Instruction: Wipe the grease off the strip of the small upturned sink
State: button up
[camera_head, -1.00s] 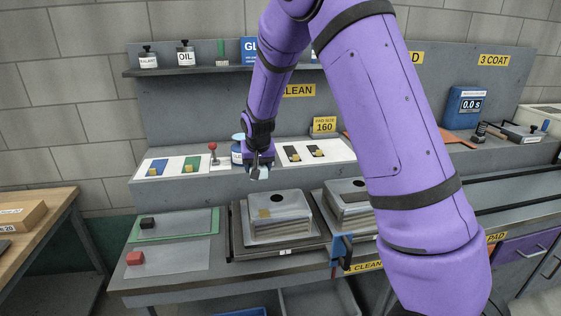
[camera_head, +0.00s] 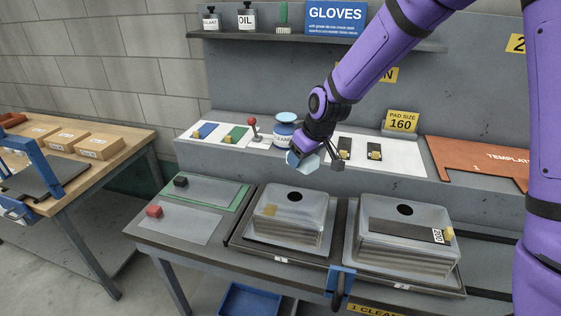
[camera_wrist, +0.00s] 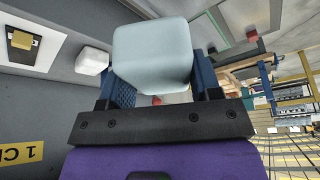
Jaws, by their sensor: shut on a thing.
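The small upturned sink (camera_head: 313,218) is the left of two grey sinks, bottom up on the front bench. It has a round dark hole, and a yellowish-brown patch of grease (camera_head: 273,210) shows near its left front top edge. My gripper (camera_head: 314,161) is shut on a pale blue block-shaped wipe (camera_head: 299,163). It holds it above and behind the small sink, in front of the raised ledge, apart from the sink. In the wrist view the wipe (camera_wrist: 152,55) sits between blue fingers and hides what lies beyond it.
A larger upturned sink (camera_head: 375,212) with a dark strip stands to the right. A blue clamp (camera_head: 341,281) is at the front edge.

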jog(key=s+a+r+n+g+y, duration=0.1)
jog(key=s+a+r+n, duration=0.1)
jog(key=s+a+n, duration=0.4)
jog(key=shift+m, duration=0.7)
jog(key=shift+s+d+x, duration=0.15)
jog(key=shift+x, duration=1.15)
jog(key=shift+s+d+x, duration=0.15)
jog(key=shift+s+x, duration=0.05)
jog(key=shift+x, duration=1.15)
